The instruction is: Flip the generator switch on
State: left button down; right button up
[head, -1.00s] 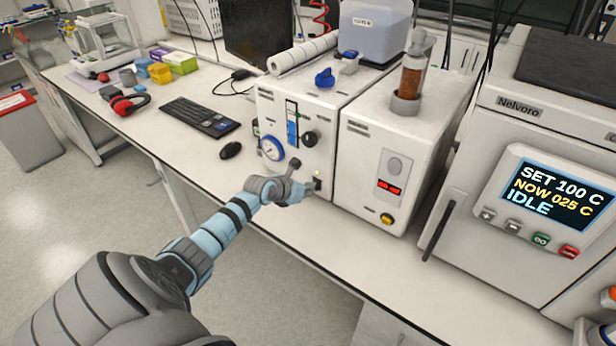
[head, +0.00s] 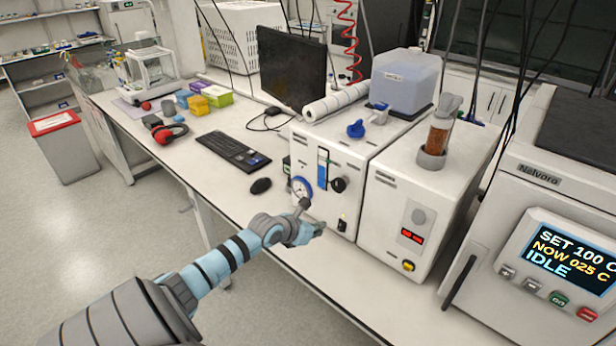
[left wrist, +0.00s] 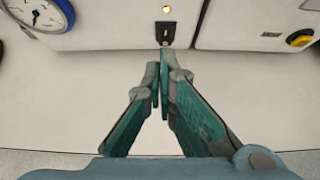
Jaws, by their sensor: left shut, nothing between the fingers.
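The generator (head: 322,160) is a white box with a round blue-rimmed gauge, a blue flow tube and a black knob on its front. Its small black switch (head: 342,225) is low on the right of that front; it also shows in the left wrist view (left wrist: 165,34). A small pale-yellow lamp (left wrist: 166,10) sits above the switch and looks lit. I cannot tell the switch lever's position for sure. My left gripper (head: 319,229) is shut and empty, its tips (left wrist: 157,68) just in front of and below the switch, apart from it. My right gripper is out of view.
A second white unit (head: 385,225) with a red display and yellow button stands close on the right. The oven (head: 500,215) with its IDLE screen is farther right. A mouse (head: 261,185) and keyboard (head: 232,150) lie left. The bench front strip is clear.

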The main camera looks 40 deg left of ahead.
pick_arm(q)
jog(key=r, duration=0.1)
jog(key=s+r, duration=0.1)
jog(key=r, duration=0.1)
jog(key=s+r, duration=0.1)
jog(key=shift+s+d+r, duration=0.25)
jog(key=shift+d, duration=0.1)
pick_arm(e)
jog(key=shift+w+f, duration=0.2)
